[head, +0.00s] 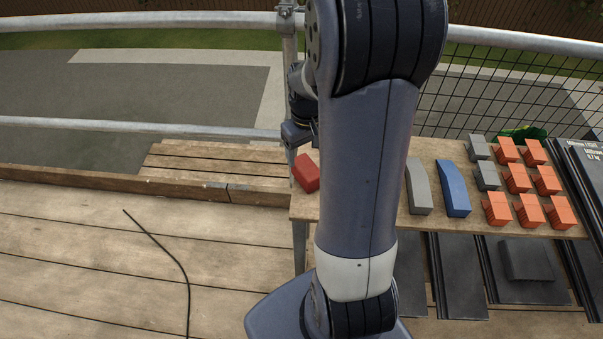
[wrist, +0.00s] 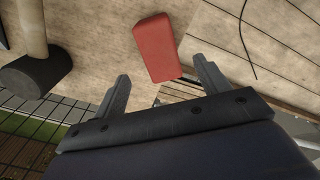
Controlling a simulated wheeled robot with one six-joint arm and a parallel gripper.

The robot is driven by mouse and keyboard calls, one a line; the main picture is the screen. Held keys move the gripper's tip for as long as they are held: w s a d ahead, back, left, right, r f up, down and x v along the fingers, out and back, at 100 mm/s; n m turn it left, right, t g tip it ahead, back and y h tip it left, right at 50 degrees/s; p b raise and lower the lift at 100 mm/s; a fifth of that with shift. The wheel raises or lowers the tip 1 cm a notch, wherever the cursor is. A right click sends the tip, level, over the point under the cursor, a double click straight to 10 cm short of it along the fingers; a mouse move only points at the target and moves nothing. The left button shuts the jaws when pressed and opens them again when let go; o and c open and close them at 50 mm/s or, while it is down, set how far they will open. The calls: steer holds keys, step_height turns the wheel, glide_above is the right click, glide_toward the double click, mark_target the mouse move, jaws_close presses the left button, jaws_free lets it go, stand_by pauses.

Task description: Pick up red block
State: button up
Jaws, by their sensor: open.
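The red block (head: 306,173) lies at the left end of the wooden bench, partly hidden behind my arm in the head view. In the head view my gripper (head: 303,140) is small and partly hidden, above and beside the block. I cannot tell the exact height of the fingers above the bench.
A grey block (head: 419,187) and a blue block (head: 453,188) lie on the bench (head: 438,148), right of my arm. A black cable (head: 165,250) lies on the deck at left. A metal rail (head: 140,123) runs behind.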

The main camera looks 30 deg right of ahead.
mark_target(306, 166)
step_height(306, 166, down, 8)
steer(key=shift+r, duration=0.25)
steer(key=c, duration=1.2)
steer(key=shift+r, duration=0.1)
step_height(306, 166, up, 10)
stand_by(0.4)
